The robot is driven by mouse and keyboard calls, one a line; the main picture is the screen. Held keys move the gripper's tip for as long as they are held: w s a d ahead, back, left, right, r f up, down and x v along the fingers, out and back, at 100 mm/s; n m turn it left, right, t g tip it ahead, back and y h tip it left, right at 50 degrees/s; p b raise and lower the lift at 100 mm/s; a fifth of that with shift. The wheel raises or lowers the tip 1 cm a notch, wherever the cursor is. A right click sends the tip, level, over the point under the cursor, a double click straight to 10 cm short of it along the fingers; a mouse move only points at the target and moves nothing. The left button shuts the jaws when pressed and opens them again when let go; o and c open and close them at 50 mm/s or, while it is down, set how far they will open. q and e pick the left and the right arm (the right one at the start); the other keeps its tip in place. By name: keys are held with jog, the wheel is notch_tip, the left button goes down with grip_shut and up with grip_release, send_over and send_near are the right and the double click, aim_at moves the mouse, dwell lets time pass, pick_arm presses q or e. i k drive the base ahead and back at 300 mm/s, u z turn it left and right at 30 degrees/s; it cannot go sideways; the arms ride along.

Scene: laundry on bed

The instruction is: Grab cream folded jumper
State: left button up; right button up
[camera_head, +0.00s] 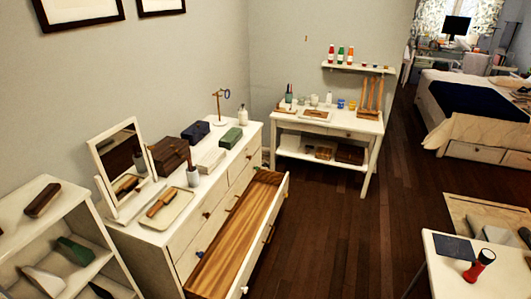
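I cannot make out a cream folded jumper for certain. A pale, flat block (208,160) lies on the white dresser (177,236) between a brown box and a green box; it is too small to tell whether it is cloth. The bed (440,108) at the far right has a cream cover (470,128) and a dark blue throw (478,99), with small unclear items near its far side. Neither of my grippers is in view.
A white shelf unit (50,215) stands at left. A white side table (335,128) with bottles and a wooden rack stands at the back. A white table (450,275) with a red torch (478,266) is at lower right. Dark wooden floor (340,220) between them is clear.

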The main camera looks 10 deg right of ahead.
aim_at(207, 164)
jog(key=z, duration=0.8)
jog(key=i, duration=1)
jog(key=z, duration=0.4)
jog(key=i, duration=1.05)
jog(key=u, duration=1.15)
jog(key=i, duration=0.75)
jog(key=u, duration=0.9)
